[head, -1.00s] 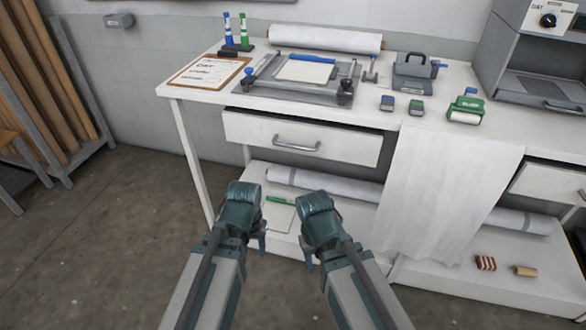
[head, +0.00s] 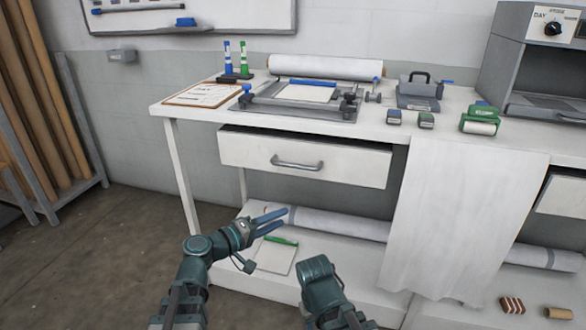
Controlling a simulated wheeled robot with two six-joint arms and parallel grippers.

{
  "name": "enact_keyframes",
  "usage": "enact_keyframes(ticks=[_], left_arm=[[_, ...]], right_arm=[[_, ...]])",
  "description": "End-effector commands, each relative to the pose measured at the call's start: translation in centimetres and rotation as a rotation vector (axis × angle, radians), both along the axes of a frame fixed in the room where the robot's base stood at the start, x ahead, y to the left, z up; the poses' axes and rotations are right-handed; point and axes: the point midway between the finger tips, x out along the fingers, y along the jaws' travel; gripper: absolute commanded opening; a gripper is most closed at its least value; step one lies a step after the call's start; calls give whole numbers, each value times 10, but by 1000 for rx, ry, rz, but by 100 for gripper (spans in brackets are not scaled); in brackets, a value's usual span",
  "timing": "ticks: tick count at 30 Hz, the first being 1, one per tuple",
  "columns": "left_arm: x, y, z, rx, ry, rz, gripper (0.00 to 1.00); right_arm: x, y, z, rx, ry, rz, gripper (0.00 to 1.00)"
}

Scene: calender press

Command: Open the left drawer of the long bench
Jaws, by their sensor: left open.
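The long bench (head: 180,107) is white and runs along the wall. Its left drawer (head: 345,164) has a white front with a grey bar handle (head: 297,163). A dark gap shows above the drawer front; I cannot tell whether it is slightly out or fully in. My left gripper (head: 286,218) is open and empty, below the handle and apart from it, its two blue fingers pointing right. My right arm (head: 320,280) is low in the middle, in front of the lower shelf; its fingers are mostly hidden. Nothing touches the handle.
A white cloth (head: 465,215) hangs over the bench front right of the drawer. The lower shelf holds a long roll (head: 345,224) and a pad with a green strip (head: 275,257). A press (head: 300,97), clipboard (head: 203,95) and stamps stand on top.

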Motion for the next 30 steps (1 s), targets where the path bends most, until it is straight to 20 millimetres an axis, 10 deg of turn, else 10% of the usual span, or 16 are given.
enact_keyframes(ticks=[6, 14, 30], left_arm=[[21, 31, 51, -265, -63, 135, 47], [26, 43, 64, -346, -75, 174, 47], [92, -8, 79, -343, -74, 169, 47]], right_arm=[[0, 0, 0, 0, 0, 0, 50], [0, 0, 0, 0, 0, 0, 50], [0, 0, 16, -2, 0, -3, 50]])
